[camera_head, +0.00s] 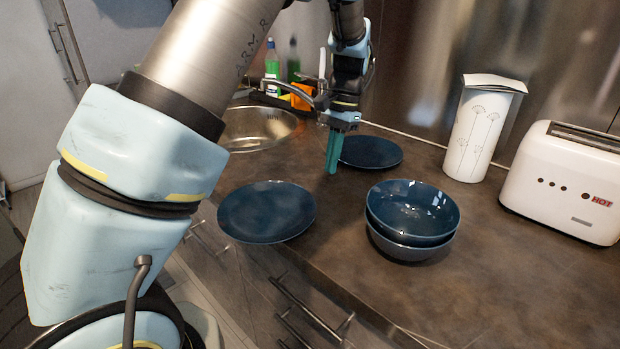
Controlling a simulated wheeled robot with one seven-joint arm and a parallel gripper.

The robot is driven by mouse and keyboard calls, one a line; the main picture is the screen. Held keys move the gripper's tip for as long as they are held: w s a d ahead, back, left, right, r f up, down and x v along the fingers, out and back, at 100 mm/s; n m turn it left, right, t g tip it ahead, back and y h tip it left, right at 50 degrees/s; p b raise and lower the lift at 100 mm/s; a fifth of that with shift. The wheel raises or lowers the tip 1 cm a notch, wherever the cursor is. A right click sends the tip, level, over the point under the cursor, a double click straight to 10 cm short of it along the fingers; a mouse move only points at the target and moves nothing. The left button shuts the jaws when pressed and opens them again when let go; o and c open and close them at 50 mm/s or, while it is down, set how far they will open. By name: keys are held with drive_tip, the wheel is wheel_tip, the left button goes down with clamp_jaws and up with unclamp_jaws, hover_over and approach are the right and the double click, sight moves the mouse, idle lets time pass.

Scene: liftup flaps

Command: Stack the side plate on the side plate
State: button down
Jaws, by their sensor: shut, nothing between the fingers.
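One dark blue side plate (266,212) lies flat near the counter's front edge, left of the bowls. A second dark blue side plate (372,152) lies farther back on the counter, behind my gripper. My gripper (332,170) points down with its teal fingers shut and empty. In the picture it is between the two plates, overlapping the left edge of the far plate. I cannot tell exactly how high the fingertips are above the counter.
Two stacked blue bowls (410,216) stand right of the near plate. A white canister (480,128) and a white toaster (566,182) stand against the back wall. A sink (258,128) with a faucet and a green bottle (272,62) is at the back left. The right front counter is clear.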

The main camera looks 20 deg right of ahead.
sight(302, 192)
drive_tip(key=s+a, duration=0.1)
drive_tip(key=a, duration=0.1)
drive_tip(key=s+a+p, duration=0.1)
drive_tip(key=a, duration=0.2)
drive_tip(key=s+a, duration=0.1)
drive_tip(key=a, duration=0.1)
drive_tip(key=shift+s+a+r+p, duration=0.15)
drive_tip(key=shift+s+a+p, duration=0.15)
drive_tip(key=shift+s+a, duration=0.25)
drive_tip(key=shift+a, duration=0.05)
drive_tip(key=shift+x, duration=0.9)
drive_tip(key=shift+d, duration=0.2)
drive_tip(key=shift+d, duration=0.1)
